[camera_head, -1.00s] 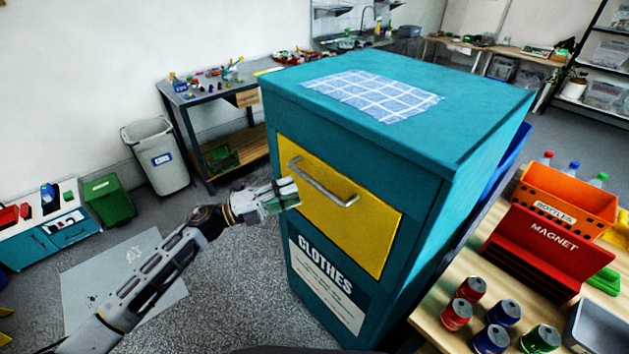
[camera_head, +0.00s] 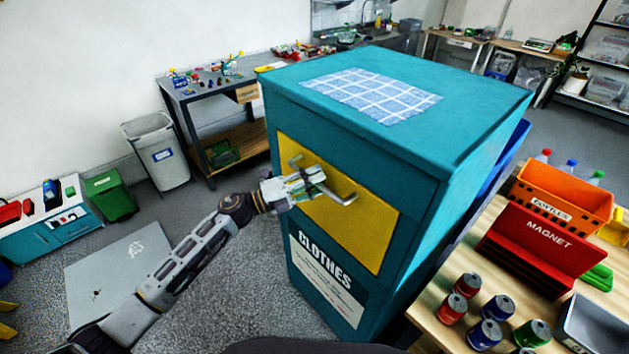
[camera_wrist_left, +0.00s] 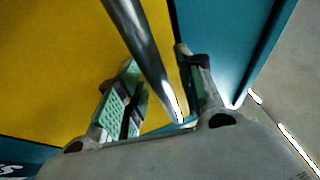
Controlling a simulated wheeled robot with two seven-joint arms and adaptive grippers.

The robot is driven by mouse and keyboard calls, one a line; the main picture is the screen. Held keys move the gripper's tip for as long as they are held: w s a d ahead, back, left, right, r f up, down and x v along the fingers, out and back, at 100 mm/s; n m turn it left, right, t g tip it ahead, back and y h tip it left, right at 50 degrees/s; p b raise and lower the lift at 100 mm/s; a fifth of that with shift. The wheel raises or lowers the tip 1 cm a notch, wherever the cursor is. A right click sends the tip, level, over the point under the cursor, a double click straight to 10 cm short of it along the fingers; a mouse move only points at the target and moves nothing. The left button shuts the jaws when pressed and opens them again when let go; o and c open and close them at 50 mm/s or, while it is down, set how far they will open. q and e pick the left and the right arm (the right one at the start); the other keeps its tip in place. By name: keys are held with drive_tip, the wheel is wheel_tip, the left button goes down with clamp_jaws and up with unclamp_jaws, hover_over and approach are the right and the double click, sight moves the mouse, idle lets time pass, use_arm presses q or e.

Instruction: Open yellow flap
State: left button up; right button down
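The yellow flap (camera_head: 352,228) is on the front of a teal clothes bin (camera_head: 300,107) and looks closed, flush with the bin's face. A metal bar handle (camera_head: 342,193) runs across its upper part. My left gripper (camera_head: 318,178) is at the handle, covering its middle in the head view. In the left wrist view, the handle (camera_wrist_left: 143,48) runs between the two spread fingers (camera_wrist_left: 158,70), with the yellow flap (camera_wrist_left: 55,60) behind. The fingers look open, with gaps to the bar. My right gripper is out of view.
A blue checked cloth (camera_head: 372,94) lies on the bin. At right, a wooden table (camera_head: 433,312) holds several cans, an orange bottles crate (camera_head: 565,190) and a red magnet box (camera_head: 540,245). A grey bin (camera_head: 157,155) and workbench stand behind left. The floor left of the bin is mostly free.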

use_arm(q)
clamp_jaws()
idle(0.3)
drive_tip(key=shift+f, duration=0.15)
